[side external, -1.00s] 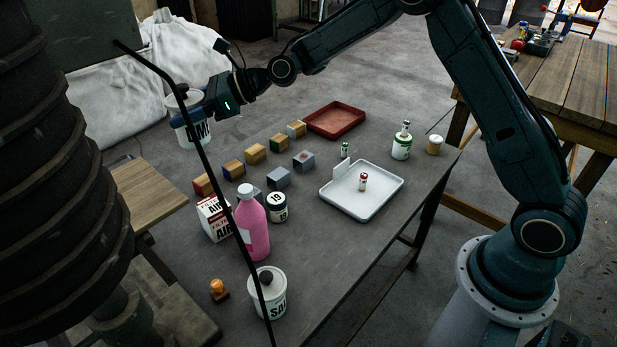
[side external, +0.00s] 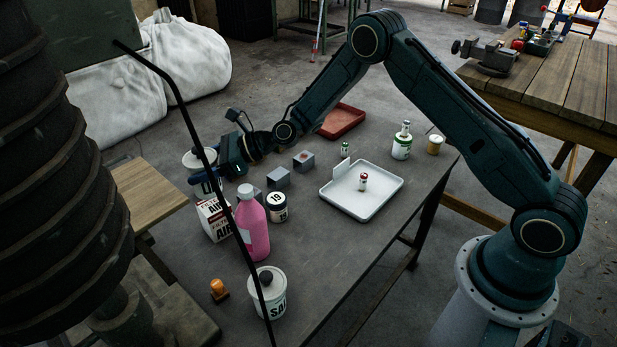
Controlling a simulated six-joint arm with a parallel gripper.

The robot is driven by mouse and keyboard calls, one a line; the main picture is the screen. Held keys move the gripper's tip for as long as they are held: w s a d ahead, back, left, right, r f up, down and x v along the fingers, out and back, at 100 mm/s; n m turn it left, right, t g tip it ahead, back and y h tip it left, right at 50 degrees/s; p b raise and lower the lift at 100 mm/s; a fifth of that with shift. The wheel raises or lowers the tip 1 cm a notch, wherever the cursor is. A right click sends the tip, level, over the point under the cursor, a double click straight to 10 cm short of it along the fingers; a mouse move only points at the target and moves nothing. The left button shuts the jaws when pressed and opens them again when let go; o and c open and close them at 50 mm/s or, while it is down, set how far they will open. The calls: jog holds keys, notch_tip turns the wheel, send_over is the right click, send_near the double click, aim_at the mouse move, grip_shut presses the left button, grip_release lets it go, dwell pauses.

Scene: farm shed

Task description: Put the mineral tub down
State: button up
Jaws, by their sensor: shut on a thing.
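The mineral tub (side external: 193,160), white with a dark knob on its lid, is at the far left end of the dark table (side external: 330,260). My gripper (side external: 207,179) is shut on it from the right side. The gripper body and the black pole in front hide much of the tub, including its base. I cannot tell whether the tub touches the table top.
Near the gripper are a first-aid box (side external: 214,218), a pink bottle (side external: 252,225), a tin marked 19 (side external: 277,207) and grey blocks (side external: 278,178). A similar white tub (side external: 270,300) stands at the front. A white tray (side external: 375,207) and red tray (side external: 343,120) lie further right.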

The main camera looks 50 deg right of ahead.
jog(key=shift+f, duration=2.05)
jog(key=shift+f, duration=0.15)
jog(key=o, duration=1.3)
jog(key=v, duration=1.2)
jog(key=shift+r, duration=0.25)
